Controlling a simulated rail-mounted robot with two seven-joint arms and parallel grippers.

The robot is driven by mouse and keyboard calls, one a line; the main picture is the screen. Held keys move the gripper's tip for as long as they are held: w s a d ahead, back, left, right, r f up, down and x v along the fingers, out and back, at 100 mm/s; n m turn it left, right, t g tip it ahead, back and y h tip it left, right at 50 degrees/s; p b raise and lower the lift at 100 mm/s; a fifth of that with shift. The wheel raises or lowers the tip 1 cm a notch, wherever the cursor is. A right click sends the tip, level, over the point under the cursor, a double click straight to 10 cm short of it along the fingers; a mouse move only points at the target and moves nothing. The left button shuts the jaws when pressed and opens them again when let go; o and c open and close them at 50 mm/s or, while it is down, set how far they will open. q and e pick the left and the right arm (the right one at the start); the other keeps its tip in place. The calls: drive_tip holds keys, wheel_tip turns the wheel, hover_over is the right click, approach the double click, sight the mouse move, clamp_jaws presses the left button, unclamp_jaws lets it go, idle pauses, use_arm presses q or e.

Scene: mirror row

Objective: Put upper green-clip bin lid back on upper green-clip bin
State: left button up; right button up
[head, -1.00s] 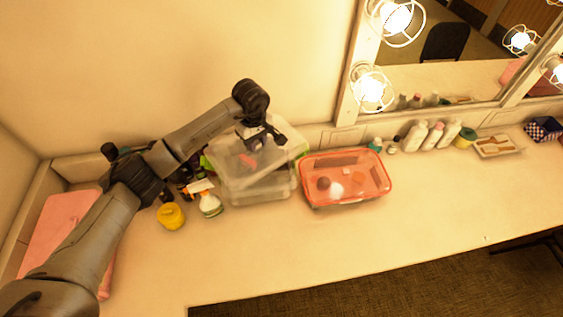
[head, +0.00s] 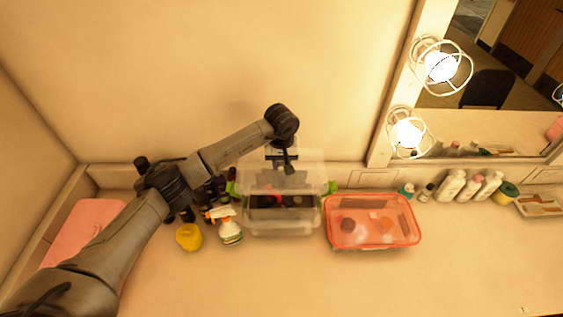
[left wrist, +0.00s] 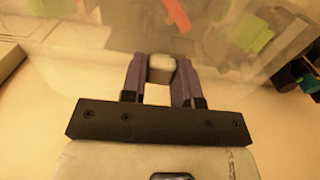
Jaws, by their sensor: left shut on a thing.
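My left gripper (head: 284,160) is over the back of the stacked clear bins. In the left wrist view its fingers (left wrist: 160,75) are shut on a pale grey knob (left wrist: 160,66) of the clear upper bin lid (left wrist: 80,55). In the head view the lid (head: 262,178) shows faintly under the gripper, over the rear part of the upper green-clip bin (head: 254,201). Green clips (head: 332,187) show at the bin's sides. Dark and red items show inside its front part. I cannot tell whether the lid touches the rim. My right gripper is not in view.
An orange-lidded clear box (head: 372,245) stands close on the right. The wall is close behind. The front counter is clear.

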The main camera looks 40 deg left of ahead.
use_arm(q)
drive_tip(key=shift+f+b, duration=1.05)
drive_tip(key=shift+f, duration=1.65)
drive_tip(key=shift+f+b, duration=1)
drive_tip(key=shift+f, duration=0.2)
drive_tip(key=o, duration=1)
drive_tip(key=shift+r, duration=0.1)
wheel_tip(320, 180, up, 13)
drive_tip(key=b, duration=0.3)
drive_tip(key=shift+r, duration=0.55)
wheel_tip(320, 180, up, 6)
drive_tip(key=p, duration=0.4)
hover_over(282, 174)
drive_tip(key=w+a, duration=0.2)
drive_tip(key=shift+s+d+f, duration=0.2)
drive_tip(key=shift+d, duration=0.05)
